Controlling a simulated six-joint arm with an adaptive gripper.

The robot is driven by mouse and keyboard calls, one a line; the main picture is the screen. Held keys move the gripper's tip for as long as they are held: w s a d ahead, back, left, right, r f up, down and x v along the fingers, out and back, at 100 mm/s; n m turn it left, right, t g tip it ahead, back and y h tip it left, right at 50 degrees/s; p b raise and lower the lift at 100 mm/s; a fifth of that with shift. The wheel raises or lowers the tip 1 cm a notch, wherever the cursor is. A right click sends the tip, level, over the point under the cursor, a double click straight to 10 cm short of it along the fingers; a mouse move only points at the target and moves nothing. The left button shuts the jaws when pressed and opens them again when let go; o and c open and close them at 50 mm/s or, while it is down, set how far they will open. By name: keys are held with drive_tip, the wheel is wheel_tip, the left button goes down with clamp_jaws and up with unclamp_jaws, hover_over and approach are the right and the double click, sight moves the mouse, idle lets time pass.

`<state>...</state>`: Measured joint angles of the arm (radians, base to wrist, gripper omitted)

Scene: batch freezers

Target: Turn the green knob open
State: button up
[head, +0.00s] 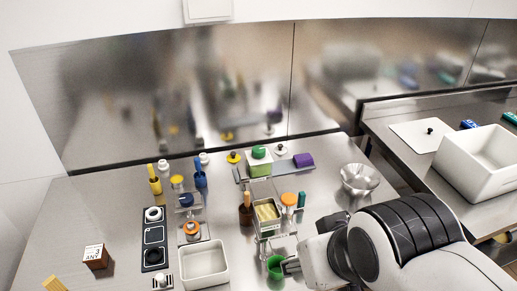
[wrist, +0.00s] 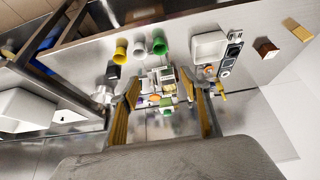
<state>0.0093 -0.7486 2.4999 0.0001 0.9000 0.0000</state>
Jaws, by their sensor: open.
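A round green knob (head: 259,152) sits on top of a pale box near the back of the steel counter in the head view. A small green shape that may be this knob (wrist: 166,102) shows between my fingers in the wrist view, but it is too small to be sure. My gripper (head: 290,265) is at the front right of the counter, close beside a green cup (head: 275,268) and well apart from the knob. In the wrist view my gripper (wrist: 164,92) has its two yellow-padded fingers spread wide, with nothing held between them.
A container rack (head: 266,232) with an orange-topped item stands between my gripper and the knob. A purple roll (head: 303,160) lies right of the knob. A metal bowl (head: 359,179) stands at the right, a white tray (head: 204,264) at the front.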

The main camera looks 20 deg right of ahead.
drive_tip(key=w+d+f+n+t+h, duration=0.15)
drive_tip(key=w+d+f, duration=0.35)
drive_tip(key=w+d, duration=0.95)
drive_tip(key=w+d+f+h, duration=0.3)
drive_tip(key=w+d+f, duration=0.2)
drive_tip(key=w+d, duration=0.95)
drive_tip(key=w+a+f+n+t+y, duration=0.1)
drive_tip(key=w, duration=0.4)
drive_tip(key=w+a+f+n+t+y, duration=0.1)
drive_tip(key=w+a+f+t, duration=0.1)
drive_tip(key=w, duration=0.3)
drive_tip(key=n+y, duration=0.6)
drive_tip(key=y, duration=0.6)
approach(259, 152)
drive_tip(key=w+a, duration=0.1)
drive_tip(key=w, duration=0.2)
drive_tip(key=shift+w+f+g, duration=0.2)
drive_tip(key=shift+f+g, duration=0.1)
drive_tip(key=shift+g, duration=0.05)
